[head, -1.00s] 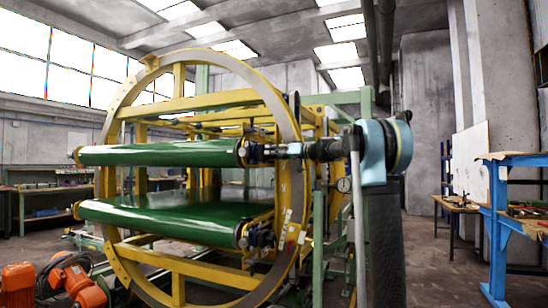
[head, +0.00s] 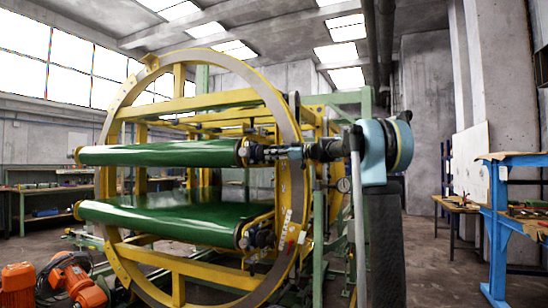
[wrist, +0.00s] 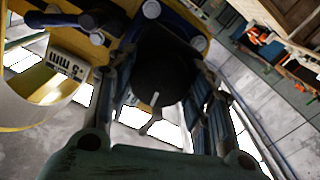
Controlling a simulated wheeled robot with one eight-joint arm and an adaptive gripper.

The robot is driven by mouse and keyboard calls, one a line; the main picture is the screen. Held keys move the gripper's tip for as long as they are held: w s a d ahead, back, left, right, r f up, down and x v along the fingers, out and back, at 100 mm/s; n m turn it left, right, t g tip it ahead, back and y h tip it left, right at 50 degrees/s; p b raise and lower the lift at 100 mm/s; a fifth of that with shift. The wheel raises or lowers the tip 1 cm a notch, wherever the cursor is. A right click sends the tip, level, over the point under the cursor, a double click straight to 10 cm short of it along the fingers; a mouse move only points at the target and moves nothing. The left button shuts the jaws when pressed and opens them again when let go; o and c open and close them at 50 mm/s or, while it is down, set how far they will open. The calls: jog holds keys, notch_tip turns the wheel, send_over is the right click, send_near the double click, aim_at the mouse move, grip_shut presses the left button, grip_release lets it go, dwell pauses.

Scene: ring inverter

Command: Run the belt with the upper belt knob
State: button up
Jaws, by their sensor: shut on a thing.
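The ring inverter's upper green belt (head: 160,153) lies level across the yellow ring, above the lower green belt (head: 165,216). My gripper (head: 252,153) reaches in from the right to the right end of the upper belt. In the wrist view, a round black knob (wrist: 165,72) sits between the two ribbed fingers of my gripper (wrist: 165,92), which are shut on it. It appears to be the upper belt knob; in the head view my gripper covers it. Blue housing shows behind the knob. Dark fittings (head: 258,236) stand at the right end of the lower belt.
The large yellow ring (head: 283,115) stands close around both belts. A thin grey post (head: 359,230) rises beside my arm. Orange motors (head: 72,275) lie at lower left. A blue bench (head: 500,200) stands at right, with open floor before it.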

dwell(0.4)
jog(key=o, duration=1.1)
jog(key=shift+w, duration=0.1)
jog(key=v, duration=1.2)
